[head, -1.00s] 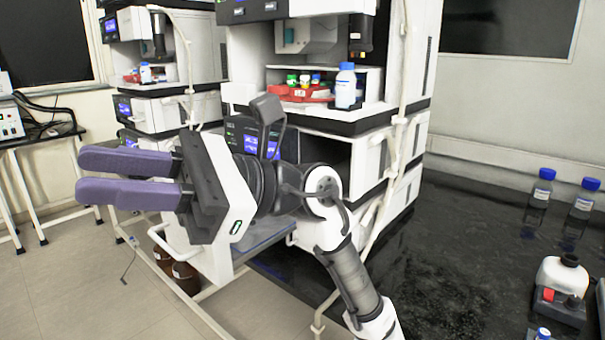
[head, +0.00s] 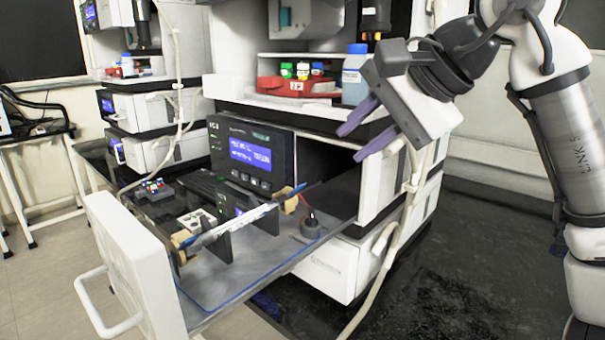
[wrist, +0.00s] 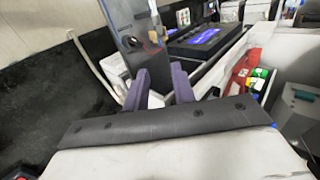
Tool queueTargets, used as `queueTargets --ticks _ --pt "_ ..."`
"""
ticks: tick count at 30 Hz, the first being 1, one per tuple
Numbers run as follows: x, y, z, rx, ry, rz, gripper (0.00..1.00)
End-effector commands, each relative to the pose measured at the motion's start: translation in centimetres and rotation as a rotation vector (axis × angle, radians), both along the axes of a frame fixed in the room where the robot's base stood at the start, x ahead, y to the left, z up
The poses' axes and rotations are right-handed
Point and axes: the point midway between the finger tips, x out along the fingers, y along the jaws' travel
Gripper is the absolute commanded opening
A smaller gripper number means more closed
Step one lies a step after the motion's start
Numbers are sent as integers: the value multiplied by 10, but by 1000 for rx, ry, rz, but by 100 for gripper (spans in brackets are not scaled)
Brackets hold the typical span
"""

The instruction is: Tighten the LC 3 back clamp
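A pale column (head: 232,226) lies slanted above a pulled-out drawer (head: 262,262) of the nearest instrument stack. A tan clamp at its far right end (head: 290,197) and a tan clamp at its near left end (head: 183,240) sit beside dark upright plates. I cannot tell from here how tight either one is. My gripper (head: 349,147), with purple fingers, is up and to the right of the drawer, apart from both clamps. The fingers are spread with nothing between them, as the wrist view (wrist: 160,67) also shows. Clamp details are too small to make out there.
A red tray (head: 300,84) with several capped vials and a blue-capped bottle (head: 356,75) stand on the shelf behind my gripper. A lit display panel (head: 252,155) stands behind the drawer. The white drawer front (head: 135,270) juts out at left. Black bench at right is clear.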

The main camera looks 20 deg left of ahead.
Motion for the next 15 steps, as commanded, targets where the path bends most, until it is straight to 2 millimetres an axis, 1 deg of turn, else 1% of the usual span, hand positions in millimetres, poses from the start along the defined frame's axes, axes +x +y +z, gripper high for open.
queueTargets --ticks 5,15 --pt "4 10 -12 -2 0 1 26" --pt "19 57 -62 -1 0 4 26"
